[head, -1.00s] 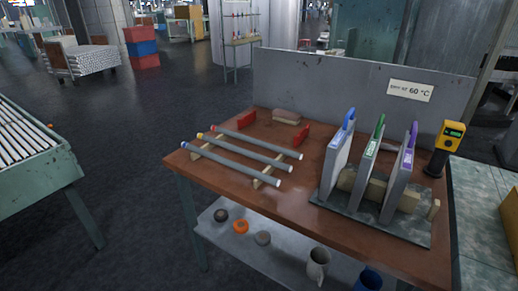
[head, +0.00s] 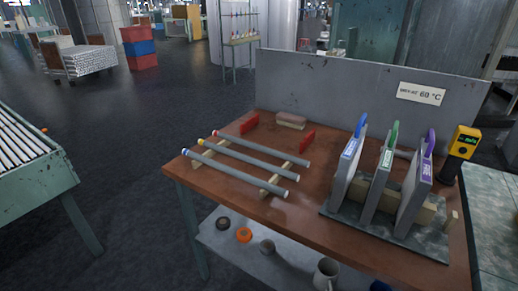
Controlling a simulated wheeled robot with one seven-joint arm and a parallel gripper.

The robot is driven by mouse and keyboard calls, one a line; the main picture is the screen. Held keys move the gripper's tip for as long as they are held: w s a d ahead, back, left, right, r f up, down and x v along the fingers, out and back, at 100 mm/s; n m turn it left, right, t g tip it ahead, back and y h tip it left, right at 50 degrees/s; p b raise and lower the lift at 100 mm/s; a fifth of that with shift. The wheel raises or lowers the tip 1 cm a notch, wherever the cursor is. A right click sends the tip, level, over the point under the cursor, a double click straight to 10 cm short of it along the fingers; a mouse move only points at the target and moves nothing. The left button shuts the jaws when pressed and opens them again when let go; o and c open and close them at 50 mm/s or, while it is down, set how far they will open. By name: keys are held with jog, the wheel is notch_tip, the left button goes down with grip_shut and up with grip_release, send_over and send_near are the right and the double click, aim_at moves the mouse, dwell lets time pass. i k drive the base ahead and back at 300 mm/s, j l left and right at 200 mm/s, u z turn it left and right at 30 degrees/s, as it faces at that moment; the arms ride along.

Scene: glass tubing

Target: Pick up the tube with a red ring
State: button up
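Three grey tubes lie side by side on wooden supports (head: 275,183) on the brown workbench (head: 245,198). The tube with a red ring (head: 262,149) is the farthest back of the three, its red end at the left. The tube with a yellow ring (head: 250,158) lies in the middle. The tube with a blue ring (head: 240,178) lies nearest the front edge. My gripper is not in view.
Red blocks (head: 307,141) and a brick-like block (head: 291,121) lie behind the tubes. A rack of upright panels with blue, green and purple handles (head: 384,172) stands at the right, beside a yellow meter (head: 463,142). A grey back panel (head: 340,88) closes the rear. Dark floor (head: 125,150) is free at the left.

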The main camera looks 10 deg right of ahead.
aim_at(270, 151)
jog(key=i+j+z, duration=0.1)
jog(key=z, duration=0.5)
jog(key=i+j+z, duration=0.2)
jog(key=j, duration=0.15)
jog(key=j+z, duration=0.15)
jog(key=j, duration=0.2)
jog(key=i+j+z, duration=0.2)
jog(key=j, duration=0.15)
jog(key=j+z, duration=0.15)
jog(key=j, duration=0.25)
jog(key=i+j, duration=0.15)
jog(key=j, duration=0.65)
jog(key=i+j+z, duration=0.1)
jog(key=j, duration=0.7)
jog(key=i+j, duration=0.15)
jog(key=j, duration=0.65)
jog(key=i+j+z, duration=0.1)
jog(key=j, duration=0.65)
jog(key=i+j, duration=0.1)
jog(key=j, duration=0.75)
jog(key=l+z, duration=0.05)
